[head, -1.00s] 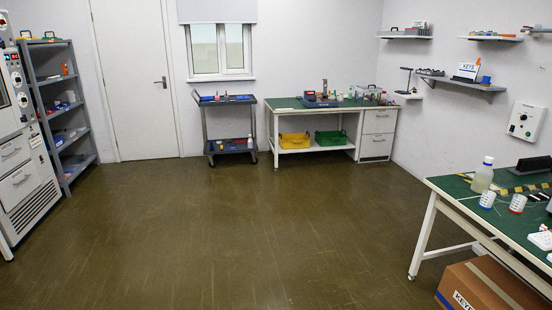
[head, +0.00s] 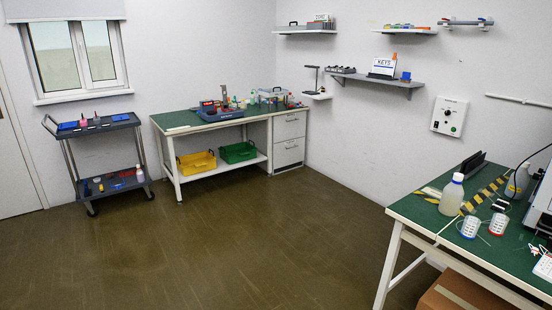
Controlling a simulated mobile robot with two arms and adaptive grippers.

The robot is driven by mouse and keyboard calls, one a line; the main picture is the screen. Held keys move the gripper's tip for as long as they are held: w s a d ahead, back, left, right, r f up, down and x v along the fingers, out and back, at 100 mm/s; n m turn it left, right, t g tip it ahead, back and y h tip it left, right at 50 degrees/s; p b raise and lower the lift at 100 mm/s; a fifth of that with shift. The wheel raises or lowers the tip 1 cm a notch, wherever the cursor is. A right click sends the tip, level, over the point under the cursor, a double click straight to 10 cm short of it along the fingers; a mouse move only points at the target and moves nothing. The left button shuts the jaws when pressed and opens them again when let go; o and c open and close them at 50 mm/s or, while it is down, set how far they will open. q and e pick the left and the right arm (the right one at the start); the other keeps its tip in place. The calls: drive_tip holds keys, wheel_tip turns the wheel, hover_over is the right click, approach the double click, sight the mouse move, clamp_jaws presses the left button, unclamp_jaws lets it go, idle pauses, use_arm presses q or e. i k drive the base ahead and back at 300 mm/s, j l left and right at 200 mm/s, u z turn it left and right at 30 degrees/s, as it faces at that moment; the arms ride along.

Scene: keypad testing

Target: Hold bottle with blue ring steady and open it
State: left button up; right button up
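A translucent bottle (head: 452,196) stands upright on the green-topped bench (head: 412,208) at the right. It has a white cap and what looks like a blue ring at the neck. A second pale bottle (head: 516,182) stands farther right on the same bench, and its ring colour is too small to tell. Two small white containers stand in front, one with blue marking (head: 470,228) and one with red marking (head: 498,225). Neither of my grippers shows in the head view.
A cardboard box (head: 450,293) sits under the right bench. A green-topped workbench (head: 185,119) with yellow (head: 196,162) and green (head: 238,152) bins stands at the back. A grey cart (head: 98,127) stands left of it. The brown floor (head: 230,245) between is clear.

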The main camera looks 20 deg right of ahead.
sight(452, 198)
drive_tip(key=i+l+z, duration=0.15)
drive_tip(key=i+z, duration=0.85)
drive_tip(key=i+j+z, duration=0.3)
drive_tip(key=i+z, duration=0.2)
drive_tip(key=i+j+z, duration=0.45)
